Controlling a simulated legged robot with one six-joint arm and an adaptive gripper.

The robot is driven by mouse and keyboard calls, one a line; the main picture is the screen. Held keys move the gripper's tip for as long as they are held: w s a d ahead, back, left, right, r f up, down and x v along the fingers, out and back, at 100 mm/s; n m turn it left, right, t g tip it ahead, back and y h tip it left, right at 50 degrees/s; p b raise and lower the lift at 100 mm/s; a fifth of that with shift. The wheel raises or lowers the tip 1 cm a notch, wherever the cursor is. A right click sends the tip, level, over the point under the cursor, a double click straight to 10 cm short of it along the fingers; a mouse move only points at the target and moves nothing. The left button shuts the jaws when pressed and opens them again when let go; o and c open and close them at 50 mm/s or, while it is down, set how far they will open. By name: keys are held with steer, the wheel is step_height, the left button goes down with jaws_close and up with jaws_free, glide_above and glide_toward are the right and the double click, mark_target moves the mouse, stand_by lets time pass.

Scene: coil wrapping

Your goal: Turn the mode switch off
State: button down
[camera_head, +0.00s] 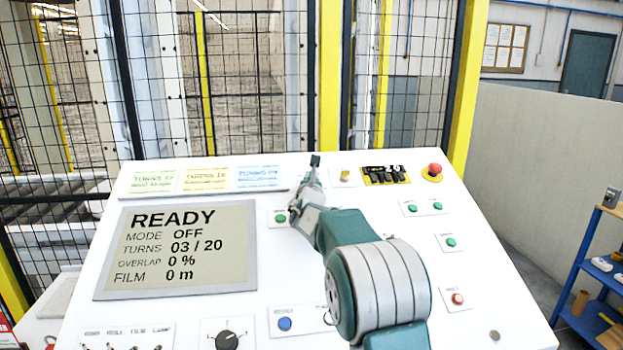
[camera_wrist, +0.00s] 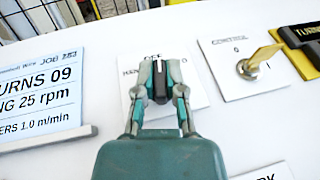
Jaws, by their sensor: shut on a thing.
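The mode switch (camera_wrist: 159,82) is a black knob on a white plate (camera_wrist: 133,75) in the wrist view. It points up toward the word OFF; the rest of the lettering is partly hidden. My gripper (camera_wrist: 160,90) has one finger on each side of the knob and is shut on it. In the head view my gripper (camera_head: 312,183) is at the panel's upper middle and hides most of the switch's plate. The screen (camera_head: 185,249) reads READY, MODE OFF, TURNS 03 / 20.
A yellow key switch labelled CONTROL (camera_wrist: 258,62) is just right of the mode switch. A red emergency button (camera_head: 434,169) is at the panel's upper right. Green buttons lie on both sides of my arm. A mesh fence (camera_head: 260,80) stands behind the panel.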

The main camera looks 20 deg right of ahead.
steer(key=shift+n+t+y, duration=0.3)
steer(key=shift+n+y, duration=0.3)
steer(key=shift+y, duration=0.1)
steer(key=c, duration=0.7)
jaws_free()
steer(key=shift+w, duration=0.15)
steer(key=shift+f, duration=0.1)
steer(key=v, duration=1.2)
steer(key=shift+a, duration=0.1)
